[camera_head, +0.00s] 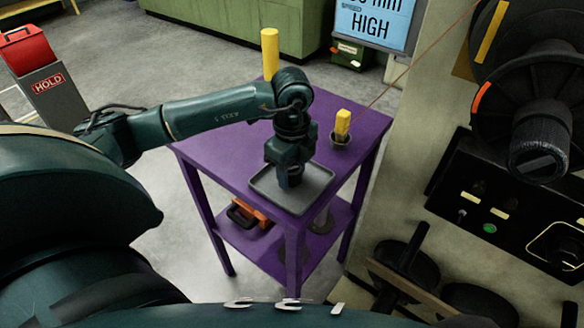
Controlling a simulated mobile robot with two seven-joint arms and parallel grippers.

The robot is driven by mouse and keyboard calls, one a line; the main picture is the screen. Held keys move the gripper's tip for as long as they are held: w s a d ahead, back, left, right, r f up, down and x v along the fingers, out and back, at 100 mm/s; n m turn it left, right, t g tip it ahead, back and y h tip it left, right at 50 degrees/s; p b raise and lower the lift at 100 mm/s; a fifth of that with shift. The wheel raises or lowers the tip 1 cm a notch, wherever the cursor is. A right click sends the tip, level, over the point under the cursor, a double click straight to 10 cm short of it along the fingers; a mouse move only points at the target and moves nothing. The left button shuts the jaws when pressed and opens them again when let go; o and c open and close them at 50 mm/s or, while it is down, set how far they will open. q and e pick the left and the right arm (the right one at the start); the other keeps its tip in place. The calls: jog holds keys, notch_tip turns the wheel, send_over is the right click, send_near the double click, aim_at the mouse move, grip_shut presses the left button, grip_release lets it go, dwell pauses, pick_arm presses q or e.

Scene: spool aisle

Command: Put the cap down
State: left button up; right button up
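My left gripper (290,178) points down over a shallow grey tray (312,196) on the purple table (222,150). A dark grey rounded piece shows at its fingertips, low over the tray; it may be the cap, but I cannot tell it from the fingers. The fingertips are mostly hidden by the gripper body, so I cannot tell open from shut. I cannot tell whether that piece touches the tray. My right gripper is not in view.
A yellow cylinder (270,52) stands at the table's back. A yellow block (342,124) sits in a dark cup (340,141) right of my gripper. An orange-and-black item (248,214) lies on the lower shelf. A spool machine (500,200) stands close on the right.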

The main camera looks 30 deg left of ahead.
aim_at(292, 168)
pick_arm(q)
jog(key=shift+o, duration=1.4)
notch_tip(292, 168, up, 12)
jog(key=shift+b, duration=0.45)
